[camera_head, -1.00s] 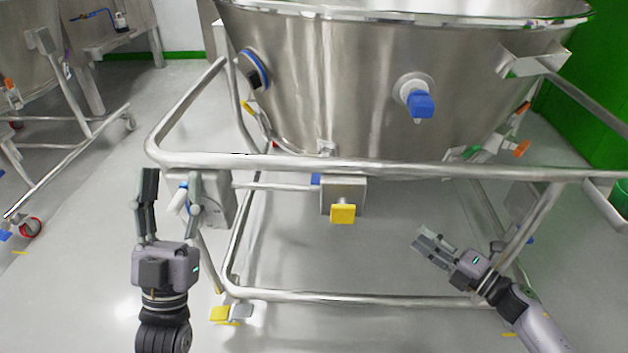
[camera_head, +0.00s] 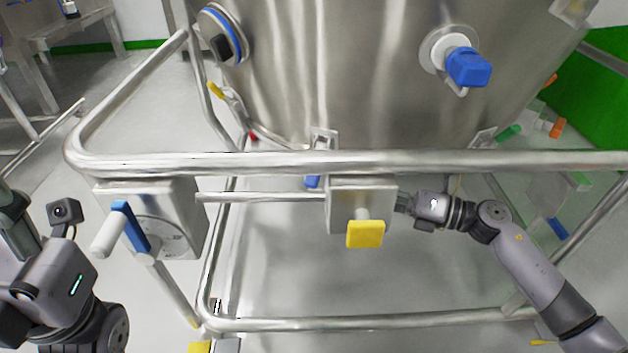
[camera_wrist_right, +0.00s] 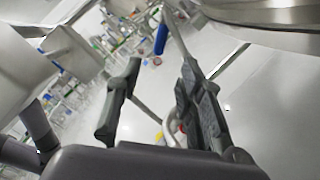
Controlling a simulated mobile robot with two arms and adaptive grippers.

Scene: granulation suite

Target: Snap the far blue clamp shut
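Several blue parts show, and I cannot tell for certain which is the far blue clamp. A small blue piece (camera_head: 312,181) shows below the front rail, left of a metal box (camera_head: 345,190) with a yellow knob. Another blue handle (camera_head: 557,229) is low at the right. My right gripper (camera_head: 404,203) points left close to the box's right side; its fingertips are partly hidden. The right wrist view shows its two fingers (camera_wrist_right: 155,100) spread with nothing between, and a blue handle (camera_wrist_right: 161,38) beyond them. My left gripper (camera_head: 14,220) is at the left edge, partly cut off.
A steel vessel (camera_head: 350,80) stands inside a tubular frame (camera_head: 300,163). A blue-handled valve (camera_head: 467,67) sits on its front. A box (camera_head: 165,215) with a blue-and-white lever hangs at the frame's left. Lower rails cross beneath the vessel.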

